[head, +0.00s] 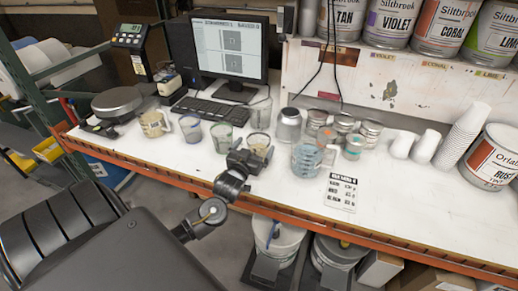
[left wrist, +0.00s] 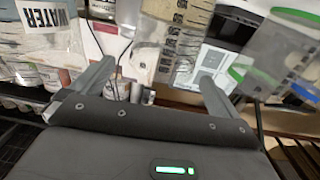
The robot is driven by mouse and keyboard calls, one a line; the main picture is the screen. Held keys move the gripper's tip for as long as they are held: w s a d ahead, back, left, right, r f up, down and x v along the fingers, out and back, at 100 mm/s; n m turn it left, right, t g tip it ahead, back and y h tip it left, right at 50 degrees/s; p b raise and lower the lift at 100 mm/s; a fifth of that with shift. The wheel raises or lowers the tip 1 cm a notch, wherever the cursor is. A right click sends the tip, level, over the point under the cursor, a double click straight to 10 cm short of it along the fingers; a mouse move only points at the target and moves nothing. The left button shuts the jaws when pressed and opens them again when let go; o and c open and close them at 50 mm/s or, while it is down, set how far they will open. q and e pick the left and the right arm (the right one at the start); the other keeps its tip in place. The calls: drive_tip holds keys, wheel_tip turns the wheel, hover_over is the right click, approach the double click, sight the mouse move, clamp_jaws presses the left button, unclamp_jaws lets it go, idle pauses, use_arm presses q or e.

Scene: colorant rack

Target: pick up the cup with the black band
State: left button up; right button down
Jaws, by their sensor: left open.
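My left gripper (head: 246,160) is open over the front of the bench, just in front of a clear cup with beige contents (head: 260,142). In the left wrist view, the two fingers of my left gripper (left wrist: 157,72) are spread with nothing held between them. Beyond them is a clear cup with dark measuring marks (left wrist: 180,42). A cup with a green band (left wrist: 282,50) is to the right. Other cups stand left of the gripper in the head view: a bluish one (head: 190,129) and a greenish one (head: 221,138). I cannot make out a black band for certain. My right gripper is not in view.
A blue-marked measuring jug (head: 308,160) and several metal tins (head: 343,124) stand right of the gripper. A keyboard (head: 208,109) and monitor (head: 229,48) are behind. White cup stacks (head: 462,135) and a large can (head: 492,158) are at the right. The bench's front right is mostly clear.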

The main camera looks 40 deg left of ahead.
sight(259, 138)
use_arm(q)
drive_tip(key=shift+r, duration=0.15)
drive_tip(key=p+x, duration=0.1)
drive_tip(key=x, duration=0.1)
drive_tip(key=p+x, duration=0.1)
drive_tip(key=x, duration=0.2)
drive_tip(key=shift+a+f+p, duration=0.15)
drive_tip(key=shift+f+p, duration=0.05)
drive_tip(key=shift+p, duration=0.1)
drive_tip(key=shift+s, duration=0.1)
drive_tip(key=shift+c, duration=0.3)
drive_tip(key=c, duration=1.2)
drive_tip(key=shift+r, duration=0.25)
drive_tip(key=shift+c, duration=0.2)
